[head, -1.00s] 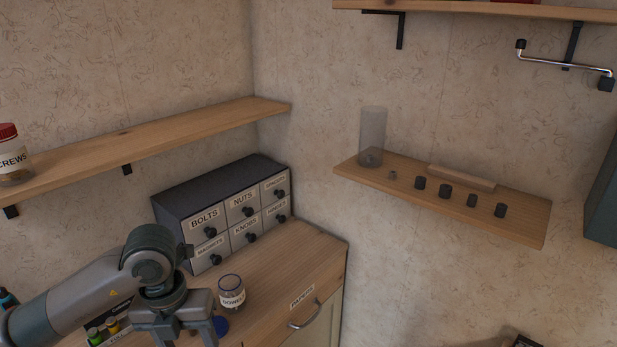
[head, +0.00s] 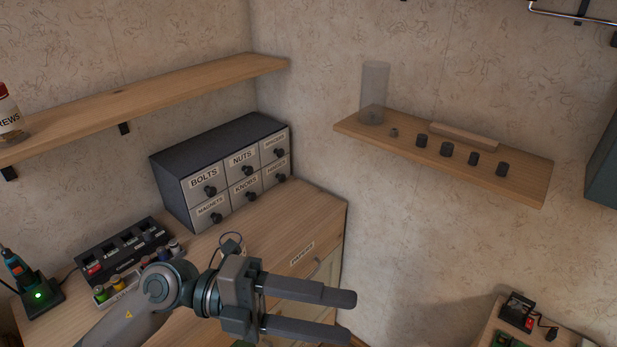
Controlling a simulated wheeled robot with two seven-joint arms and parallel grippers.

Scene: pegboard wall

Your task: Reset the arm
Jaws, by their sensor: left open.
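My left arm comes in from the bottom left of the head view. My left gripper (head: 352,318) is open and empty, its two dark fingers pointing right. It hangs over the front right part of the wooden counter (head: 292,222), in front of the drawer front. The gripper and wrist hide most of a small glass jar (head: 232,243), of which the rim shows. My right gripper is not in view.
A labelled drawer cabinet (head: 222,175) stands at the counter's back. Wall shelves (head: 140,100) (head: 520,185) hang above. A table with electronics (head: 518,312) is at bottom right.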

